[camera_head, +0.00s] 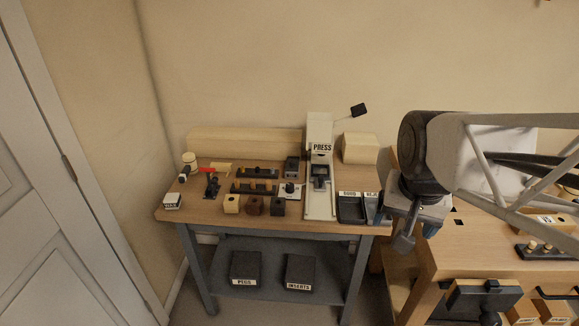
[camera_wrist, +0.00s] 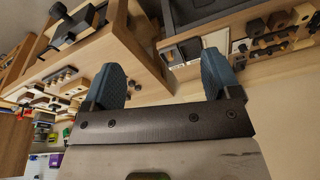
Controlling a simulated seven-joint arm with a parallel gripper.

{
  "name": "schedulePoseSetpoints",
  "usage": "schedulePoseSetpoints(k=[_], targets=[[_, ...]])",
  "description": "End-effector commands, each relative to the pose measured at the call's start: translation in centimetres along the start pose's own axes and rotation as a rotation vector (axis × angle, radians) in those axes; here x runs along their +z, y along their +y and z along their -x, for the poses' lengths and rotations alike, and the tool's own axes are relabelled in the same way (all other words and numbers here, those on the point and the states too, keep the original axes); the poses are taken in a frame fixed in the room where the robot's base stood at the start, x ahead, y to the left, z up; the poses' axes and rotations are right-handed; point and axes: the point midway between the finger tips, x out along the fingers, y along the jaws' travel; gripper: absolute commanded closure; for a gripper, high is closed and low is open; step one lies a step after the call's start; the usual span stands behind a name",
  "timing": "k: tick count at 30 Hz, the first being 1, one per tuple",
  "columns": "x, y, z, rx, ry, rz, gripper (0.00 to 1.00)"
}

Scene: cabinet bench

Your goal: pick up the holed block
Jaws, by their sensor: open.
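Three small blocks stand in a row near the front edge of the left bench: a light wood block (camera_head: 232,204), a brown block (camera_head: 254,206) and a dark block (camera_head: 278,207). Small dark spots that look like holes show on them, but I cannot tell which one the task means. In the wrist view the light block (camera_wrist: 302,13), brown block (camera_wrist: 279,20) and dark block (camera_wrist: 256,27) appear at the upper right. My gripper (camera_head: 404,240) is right of the bench, well apart from the blocks. Its blue fingers (camera_wrist: 163,75) are spread and empty.
A white press (camera_head: 320,185) and black trays (camera_head: 351,208) stand between the blocks and my gripper. Dark racks (camera_head: 260,173) lie behind the blocks. A mallet (camera_head: 189,168) is at the left. A second wooden bench (camera_head: 470,255) stands at the right.

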Motion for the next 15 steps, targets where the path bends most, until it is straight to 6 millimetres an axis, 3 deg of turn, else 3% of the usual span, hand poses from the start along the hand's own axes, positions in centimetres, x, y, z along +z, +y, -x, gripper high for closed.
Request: schedulePoseSetpoints(k=[15], targets=[[-9.2, -7.3, -4.3, 0.012, -0.058, -0.345, 0.17]])
